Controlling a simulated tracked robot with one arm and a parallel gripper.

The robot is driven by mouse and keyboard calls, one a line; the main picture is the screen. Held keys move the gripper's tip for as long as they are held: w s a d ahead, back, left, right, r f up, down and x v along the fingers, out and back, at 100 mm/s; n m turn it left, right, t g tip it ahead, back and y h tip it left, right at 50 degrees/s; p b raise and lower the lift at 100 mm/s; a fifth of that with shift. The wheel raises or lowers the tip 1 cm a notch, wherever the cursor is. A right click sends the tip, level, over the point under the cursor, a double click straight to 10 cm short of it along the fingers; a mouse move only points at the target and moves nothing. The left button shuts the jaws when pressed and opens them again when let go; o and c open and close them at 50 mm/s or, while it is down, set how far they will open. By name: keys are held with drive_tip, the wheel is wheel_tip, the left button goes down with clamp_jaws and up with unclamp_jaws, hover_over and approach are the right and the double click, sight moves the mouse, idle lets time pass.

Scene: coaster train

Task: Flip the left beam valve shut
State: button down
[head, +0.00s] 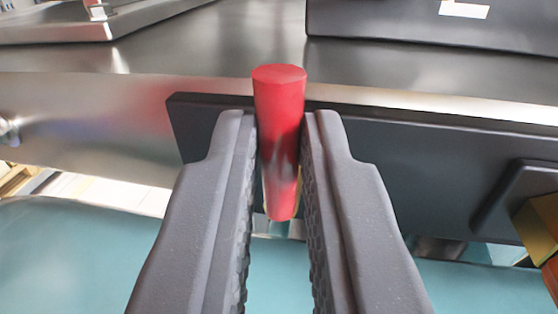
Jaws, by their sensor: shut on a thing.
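A red, round lever handle (279,84) stands in the middle of the head view, its flat end tilted up toward me. My gripper (279,122) is shut on it, with one dark grey finger on each side. The handle's end sticks out past the fingertips. Its lower end shows between the fingers, with a thin brass-coloured edge beside it. The valve body behind the handle is mostly hidden, so I cannot tell the valve's state.
A dark panel (410,165) runs behind the handle along the front of a steel counter (215,40). A brass-coloured block (540,228) with an orange part below is at the right edge. Dark equipment (420,22) stands on the counter. The teal floor (80,250) lies below.

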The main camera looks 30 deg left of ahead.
drive_tip(key=shift+f, duration=0.2)
drive_tip(key=c, duration=1.5)
unclamp_jaws()
drive_tip(key=shift+w, duration=0.1)
drive_tip(key=shift+o, duration=0.2)
drive_tip(key=shift+r, duration=0.1)
drive_tip(key=v, duration=1.4)
drive_tip(key=s+d+m+h, duration=0.1)
drive_tip(key=d+m+h, duration=0.1)
drive_tip(key=d, duration=1.1)
drive_tip(key=s+d+r+m+g+h, duration=0.1)
drive_tip(key=d+h, duration=0.4)
drive_tip(key=d, duration=0.9)
drive_tip(key=shift+s+m+h, duration=0.3)
drive_tip(key=shift+m, duration=0.6)
